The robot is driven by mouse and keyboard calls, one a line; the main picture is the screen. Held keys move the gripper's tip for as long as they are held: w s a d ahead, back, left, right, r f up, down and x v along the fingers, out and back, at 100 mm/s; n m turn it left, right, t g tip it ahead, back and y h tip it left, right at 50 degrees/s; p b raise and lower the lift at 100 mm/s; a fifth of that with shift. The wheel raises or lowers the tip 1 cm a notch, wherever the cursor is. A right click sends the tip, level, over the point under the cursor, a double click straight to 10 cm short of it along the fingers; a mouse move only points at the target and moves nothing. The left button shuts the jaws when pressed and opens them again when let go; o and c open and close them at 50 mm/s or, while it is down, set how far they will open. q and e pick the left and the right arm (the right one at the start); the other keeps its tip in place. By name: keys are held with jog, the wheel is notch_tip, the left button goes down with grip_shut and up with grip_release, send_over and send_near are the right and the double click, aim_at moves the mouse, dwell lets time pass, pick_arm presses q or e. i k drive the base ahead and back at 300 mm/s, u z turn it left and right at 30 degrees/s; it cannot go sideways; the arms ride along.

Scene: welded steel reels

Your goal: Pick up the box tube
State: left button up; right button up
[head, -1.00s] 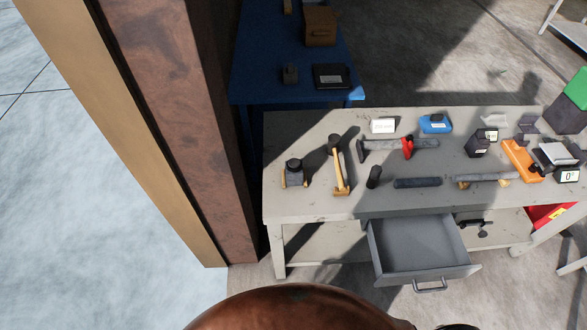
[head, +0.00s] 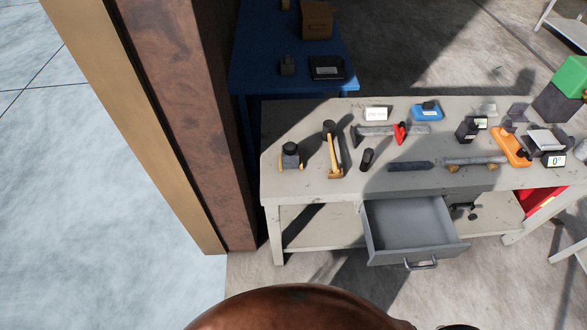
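Several bar- or tube-like pieces lie on the grey workbench (head: 300,190); I cannot tell for sure which is the box tube. A dark grey bar (head: 411,166) lies flat near the front of the bench. A lighter grey length (head: 475,160) lies to its right, resting on small tan blocks (head: 454,168). Another grey length (head: 375,131) lies behind them with a red piece (head: 400,132) at its middle. A short dark cylinder (head: 367,158) stands to the left of the dark bar. Neither of my grippers is in view.
An open drawer (head: 416,260) juts from the bench front. A hammer (head: 333,155), a blue box (head: 427,111), an orange tool (head: 511,147) and a scale-like display (head: 554,161) crowd the top. A rusty column (head: 180,110) stands at left; a blue table (head: 260,75) is behind.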

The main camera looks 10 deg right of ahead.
aim_at(290, 159)
jog(key=z, duration=0.7)
jog(key=k, duration=0.1)
jog(key=u, duration=1.55)
jog(key=i, duration=0.6)
jog(key=z, duration=0.15)
